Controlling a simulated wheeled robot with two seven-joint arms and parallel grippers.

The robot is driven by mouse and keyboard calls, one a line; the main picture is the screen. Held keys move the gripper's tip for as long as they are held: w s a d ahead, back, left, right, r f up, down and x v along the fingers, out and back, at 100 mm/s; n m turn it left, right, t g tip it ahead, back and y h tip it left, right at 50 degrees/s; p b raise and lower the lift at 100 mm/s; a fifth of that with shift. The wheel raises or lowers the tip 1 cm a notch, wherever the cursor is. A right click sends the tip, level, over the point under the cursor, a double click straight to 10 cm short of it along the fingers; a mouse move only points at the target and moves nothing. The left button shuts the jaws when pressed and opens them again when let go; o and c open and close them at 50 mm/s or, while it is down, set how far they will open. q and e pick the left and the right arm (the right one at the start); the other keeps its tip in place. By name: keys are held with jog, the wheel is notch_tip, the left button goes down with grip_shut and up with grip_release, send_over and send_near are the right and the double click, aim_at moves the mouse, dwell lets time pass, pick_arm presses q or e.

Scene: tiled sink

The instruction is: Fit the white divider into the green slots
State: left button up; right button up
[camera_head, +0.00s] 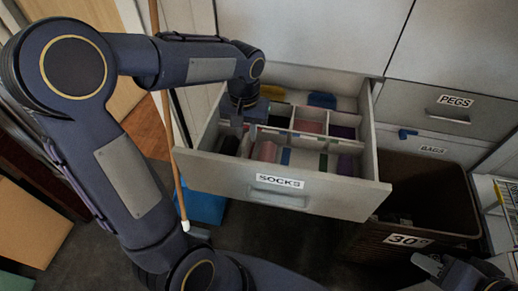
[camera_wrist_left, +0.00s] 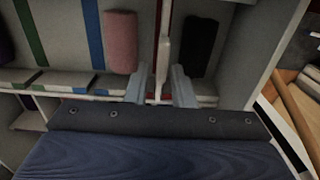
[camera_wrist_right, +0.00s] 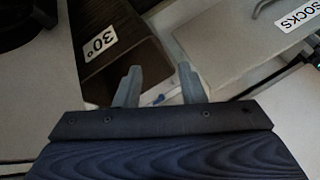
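The white divider (camera_wrist_left: 163,45) shows edge-on in the left wrist view, upright in the drawer (camera_head: 220,172) labelled SOCKS, along a red stripe. My left gripper (camera_wrist_left: 160,82) is over the drawer's left part, its fingers on either side of the divider with small gaps, so it looks open. It also shows in the head view (camera_head: 242,122), where the arm partly hides the divider. Green slot marks (camera_wrist_left: 30,32) lie to the left in the left wrist view, past the blue marks (camera_wrist_left: 93,32). My right gripper (camera_wrist_right: 160,82) is open and empty.
Rolled socks, including a pink roll (camera_wrist_left: 121,42) and a dark roll (camera_wrist_left: 201,46), sit beside the divider. A brown bin (camera_head: 425,200) marked 30° stands right of the drawer. A thin wooden stick (camera_head: 173,150) stands near the drawer's left side.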

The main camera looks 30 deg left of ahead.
aim_at(246, 149)
pick_arm(q)
jog(key=f, duration=0.2)
jog(key=f+b, duration=0.1)
jog(key=f, duration=0.4)
jog(key=shift+s+b, duration=0.25)
jog(key=shift+b, duration=0.15)
jog(key=shift+c, duration=0.4)
grip_shut()
